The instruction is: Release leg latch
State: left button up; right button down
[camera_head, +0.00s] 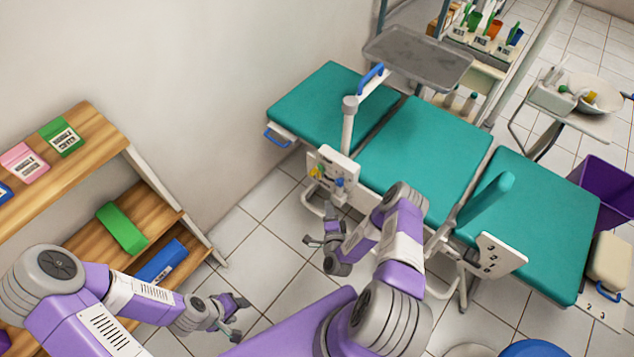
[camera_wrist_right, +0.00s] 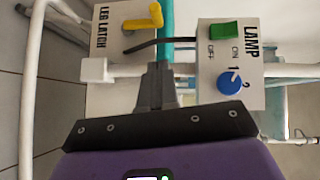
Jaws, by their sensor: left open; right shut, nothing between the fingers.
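The leg latch panel (camera_wrist_right: 112,45) is white with black "LEG LATCH" lettering, on the left of the right wrist view. Its yellow lever (camera_wrist_right: 143,20) sticks out to the right; it also shows small in the head view (camera_head: 317,172), at the side of the treatment chair. My right gripper (camera_wrist_right: 157,82) is shut and empty, its tips below and slightly right of the lever, apart from it in the picture. In the head view the right gripper (camera_head: 330,235) is just below the panels. My left gripper (camera_head: 238,304) is open and empty, low beside the shelf.
The lamp panel (camera_wrist_right: 231,60) is close on the right, with a green switch (camera_wrist_right: 224,32) and a blue knob (camera_wrist_right: 230,82). A white rail (camera_wrist_right: 105,70) and a dark curved strip cross near my fingers. The teal chair (camera_head: 420,150) lies beyond. A wooden shelf (camera_head: 90,190) stands left; tiled floor between is clear.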

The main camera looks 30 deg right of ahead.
jog(key=b, duration=0.4)
send_near(316, 172)
jog(key=w+d, duration=0.1)
jog(key=d, duration=0.3)
jog(key=w, duration=0.1)
jog(key=w+a, duration=0.1)
jog(key=w+a+b, duration=0.1)
jog(key=w, duration=0.1)
jog(key=shift+f, duration=0.4)
jog(key=shift+d, duration=0.1)
